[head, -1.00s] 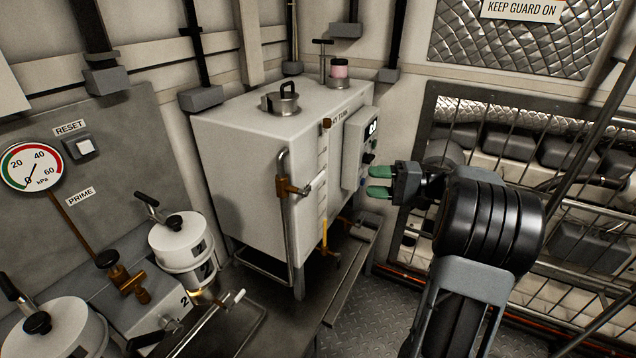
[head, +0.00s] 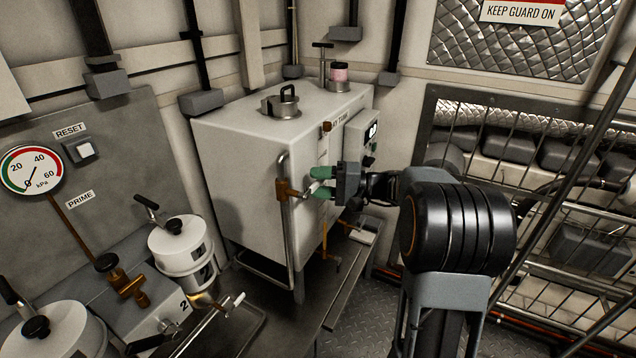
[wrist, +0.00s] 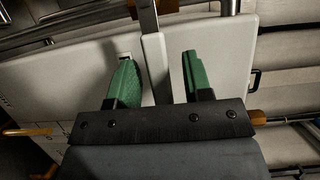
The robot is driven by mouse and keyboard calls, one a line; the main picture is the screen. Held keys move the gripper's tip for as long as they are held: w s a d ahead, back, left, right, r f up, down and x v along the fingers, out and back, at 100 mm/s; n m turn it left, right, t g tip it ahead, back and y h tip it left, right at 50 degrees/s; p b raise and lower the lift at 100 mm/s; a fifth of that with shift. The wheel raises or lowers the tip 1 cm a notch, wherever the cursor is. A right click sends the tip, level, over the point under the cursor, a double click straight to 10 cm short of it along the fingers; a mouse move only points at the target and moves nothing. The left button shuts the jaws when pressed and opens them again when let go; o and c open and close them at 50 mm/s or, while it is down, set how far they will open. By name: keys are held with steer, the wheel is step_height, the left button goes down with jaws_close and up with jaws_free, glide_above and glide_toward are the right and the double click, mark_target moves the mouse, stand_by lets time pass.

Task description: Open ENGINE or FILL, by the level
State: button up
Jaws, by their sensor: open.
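The white tank (head: 240,160), with part of "TANK" readable on its edge, stands in the middle of the head view. On the upright pipe at its near corner is a brass valve (head: 287,190) with a pale-sleeved lever (head: 313,188) pointing right. My gripper (head: 317,182) is open at this lever. In the wrist view its green fingers (wrist: 157,78) stand on both sides of the lever's pale sleeve (wrist: 155,60), with gaps visible. A level strip (head: 323,150) runs down the tank. I cannot read any ENGINE or FILL label.
A control box (head: 361,140) with a small display is on the tank's right side, close to my gripper. A yellow handle (head: 325,248) hangs lower down. Filter canisters (head: 178,245) and a kPa gauge (head: 31,170) are at left. A barred guard (head: 520,200) stands at right.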

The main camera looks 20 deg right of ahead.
steer(key=shift+a, duration=0.15)
jaws_close()
stand_by(0.4)
